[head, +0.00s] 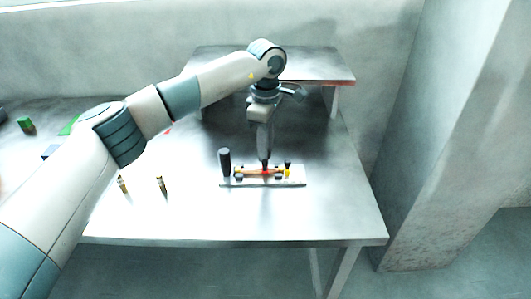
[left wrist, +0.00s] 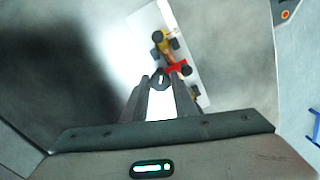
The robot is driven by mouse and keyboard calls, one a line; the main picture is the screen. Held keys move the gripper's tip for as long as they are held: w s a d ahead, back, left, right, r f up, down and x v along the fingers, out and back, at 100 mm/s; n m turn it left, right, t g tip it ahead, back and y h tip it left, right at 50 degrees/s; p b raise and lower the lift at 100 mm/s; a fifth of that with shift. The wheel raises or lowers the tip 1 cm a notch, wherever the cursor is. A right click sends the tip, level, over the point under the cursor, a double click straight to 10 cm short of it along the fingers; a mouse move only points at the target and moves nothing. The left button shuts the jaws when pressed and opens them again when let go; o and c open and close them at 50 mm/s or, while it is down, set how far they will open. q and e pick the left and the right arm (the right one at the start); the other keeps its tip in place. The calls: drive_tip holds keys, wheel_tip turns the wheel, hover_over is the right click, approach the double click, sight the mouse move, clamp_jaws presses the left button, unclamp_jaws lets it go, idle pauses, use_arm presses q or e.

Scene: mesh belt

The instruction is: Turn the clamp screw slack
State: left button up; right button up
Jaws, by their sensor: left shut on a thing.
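A pale fixture plate (head: 299,183) lies on the metal table and carries an orange-yellow part (head: 246,170), a red piece and small black blocks. It also shows in the left wrist view (left wrist: 146,20), running at a slant, with the yellow-orange part (left wrist: 165,47) and the red piece (left wrist: 176,69) on it. My left gripper (head: 265,163) points straight down over the plate's middle. In the left wrist view its fingertips (left wrist: 164,84) are closed around a small dark knob (left wrist: 160,76), seemingly the clamp screw, beside the red piece. The screw's shaft is hidden. My right gripper is not in view.
A black upright cylinder (head: 225,160) stands at the plate's left end. Two small brass-coloured pieces (head: 161,185) stand on the table to the left. A raised shelf (head: 318,72) is behind my arm. The table's front right is clear; a pillar (head: 440,130) stands beyond its right edge.

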use_arm(q)
drive_tip(key=n+b, duration=0.2)
drive_tip(key=n, duration=0.2)
drive_tip(key=shift+w+f+n, duration=0.1)
drive_tip(key=shift+n, duration=0.2)
drive_tip(key=shift+n+b, duration=0.4)
drive_tip(key=shift+n, duration=0.1)
drive_tip(key=n+b, duration=0.3)
drive_tip(key=n, duration=0.6)
drive_tip(key=shift+w, duration=0.1)
drive_tip(key=n+b, duration=0.2)
drive_tip(key=n, duration=0.5)
drive_tip(key=shift+a+b, duration=0.1)
drive_tip(key=shift+b, duration=0.2)
drive_tip(key=shift+n+b, duration=0.45)
drive_tip(key=shift+n, duration=1.25)
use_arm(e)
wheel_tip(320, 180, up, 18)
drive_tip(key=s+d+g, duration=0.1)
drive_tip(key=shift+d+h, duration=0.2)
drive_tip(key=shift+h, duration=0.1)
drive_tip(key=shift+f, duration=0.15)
use_arm(q)
drive_tip(key=o, duration=1)
drive_tip(key=shift+o, duration=0.2)
drive_tip(key=shift+r, duration=0.2)
